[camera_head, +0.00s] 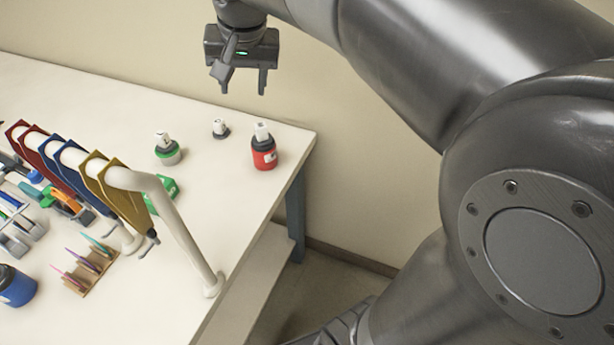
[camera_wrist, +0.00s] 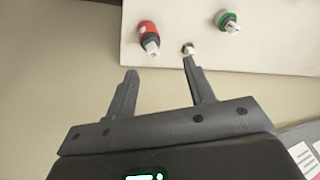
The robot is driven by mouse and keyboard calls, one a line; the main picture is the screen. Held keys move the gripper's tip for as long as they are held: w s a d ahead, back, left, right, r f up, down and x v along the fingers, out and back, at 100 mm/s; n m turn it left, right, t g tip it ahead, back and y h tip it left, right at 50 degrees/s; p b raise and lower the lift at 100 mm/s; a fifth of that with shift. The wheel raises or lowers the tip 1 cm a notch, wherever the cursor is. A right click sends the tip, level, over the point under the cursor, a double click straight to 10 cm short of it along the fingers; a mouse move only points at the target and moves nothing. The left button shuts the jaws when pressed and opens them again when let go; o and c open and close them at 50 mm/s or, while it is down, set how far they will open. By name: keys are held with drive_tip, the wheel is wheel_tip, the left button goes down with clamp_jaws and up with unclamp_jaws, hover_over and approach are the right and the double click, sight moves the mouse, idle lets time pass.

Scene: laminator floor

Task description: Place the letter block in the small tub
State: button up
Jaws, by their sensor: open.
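My gripper (camera_head: 243,90) is open and empty, above the far edge of the white table. Its two fingers also show apart in the wrist view (camera_wrist: 160,70). On the table below stand a red-and-black container (camera_head: 264,157), a small dark piece with a white block-like top (camera_head: 220,129), and a grey pot with a green band (camera_head: 168,153). The red container and green-banded pot also have white block-like tops. These three show in the wrist view as well: red (camera_wrist: 147,30), small piece (camera_wrist: 188,49), green (camera_wrist: 228,20). I cannot tell which is the letter block or small tub.
A white rail (camera_head: 180,230) with red, blue and yellow holders stands across the table. A green box (camera_head: 165,192), a wooden pen rack (camera_head: 88,268) and a blue container (camera_head: 14,287) lie around it. Bare table surrounds the three pieces; a wall is behind.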

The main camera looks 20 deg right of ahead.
drive_tip(key=s+d+f+n+t, duration=0.1)
drive_tip(key=s+f, duration=0.3)
drive_tip(key=s, duration=0.5)
drive_tip(key=s+d+f+n, duration=0.2)
drive_tip(key=s+d+f, duration=0.2)
drive_tip(key=s, duration=0.5)
drive_tip(key=shift+s+f+t+h, duration=0.15)
drive_tip(key=shift+f+t+h, duration=0.2)
drive_tip(key=shift+f, duration=0.35)
